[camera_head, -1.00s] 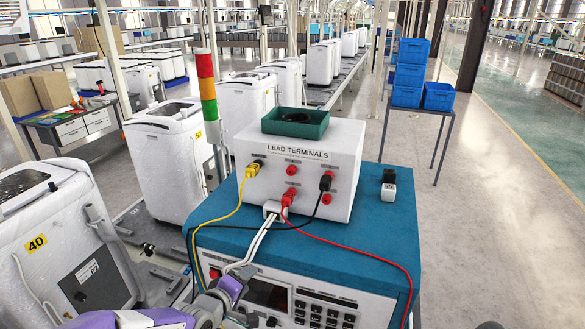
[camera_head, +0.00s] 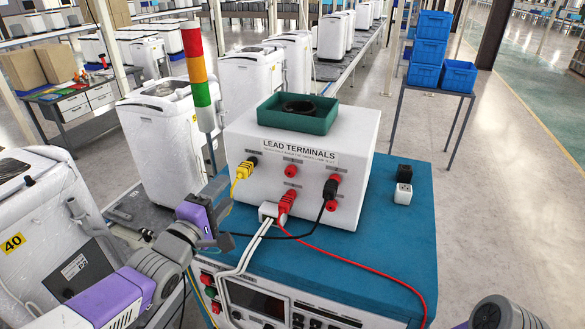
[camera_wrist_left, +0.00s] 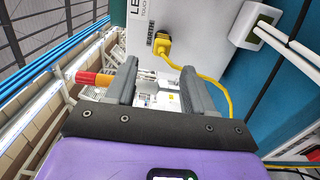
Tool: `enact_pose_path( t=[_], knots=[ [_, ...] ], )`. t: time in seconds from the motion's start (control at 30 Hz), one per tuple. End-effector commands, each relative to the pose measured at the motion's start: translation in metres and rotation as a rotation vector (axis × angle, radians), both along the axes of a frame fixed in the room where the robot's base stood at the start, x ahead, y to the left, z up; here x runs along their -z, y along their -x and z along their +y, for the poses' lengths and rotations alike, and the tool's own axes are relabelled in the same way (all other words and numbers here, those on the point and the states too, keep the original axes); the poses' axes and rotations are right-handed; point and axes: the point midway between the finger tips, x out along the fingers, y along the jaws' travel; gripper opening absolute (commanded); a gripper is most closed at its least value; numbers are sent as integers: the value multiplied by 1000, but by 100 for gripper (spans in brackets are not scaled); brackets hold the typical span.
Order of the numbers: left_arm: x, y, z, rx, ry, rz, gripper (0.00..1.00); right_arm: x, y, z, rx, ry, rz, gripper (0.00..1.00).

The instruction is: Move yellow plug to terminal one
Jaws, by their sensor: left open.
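The yellow plug (camera_head: 244,170) sits in the upper left socket of the white lead terminals box (camera_head: 345,165), its yellow cable hanging down. In the left wrist view, the yellow plug (camera_wrist_left: 162,43) is beside a label reading EARTH. My left gripper (camera_head: 222,214) is open and empty, left of the box and slightly below the plug. In the left wrist view its open fingers (camera_wrist_left: 157,76) point toward the box, with the plug beyond them and apart. Red terminals (camera_head: 291,171) show on the box front; their small labels are unreadable, so I cannot tell which is terminal one.
A red plug (camera_head: 286,203), a black plug (camera_head: 330,189) and a white connector (camera_head: 268,212) with cables crowd the box front. A green tray (camera_head: 300,122) is on top. A signal tower (camera_head: 198,75) stands behind the gripper.

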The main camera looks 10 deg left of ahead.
Motion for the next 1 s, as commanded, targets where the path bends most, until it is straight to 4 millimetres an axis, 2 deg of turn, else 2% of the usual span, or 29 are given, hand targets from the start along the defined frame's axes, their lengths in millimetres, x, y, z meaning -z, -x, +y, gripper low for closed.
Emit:
enact_pose_path(
  t=[0.27,0.7,1.0],
  knots=[
    [2,-16,-2,0,0,3,53,5,-1,0,1,0,-2,0],
    [1,-75,-11,1,0,3,53,12,-1,0,1,0,-2,0],
    [0,-90,-13,0,0,2,53,12,-1,0,1,0,-2,0]
  ],
)
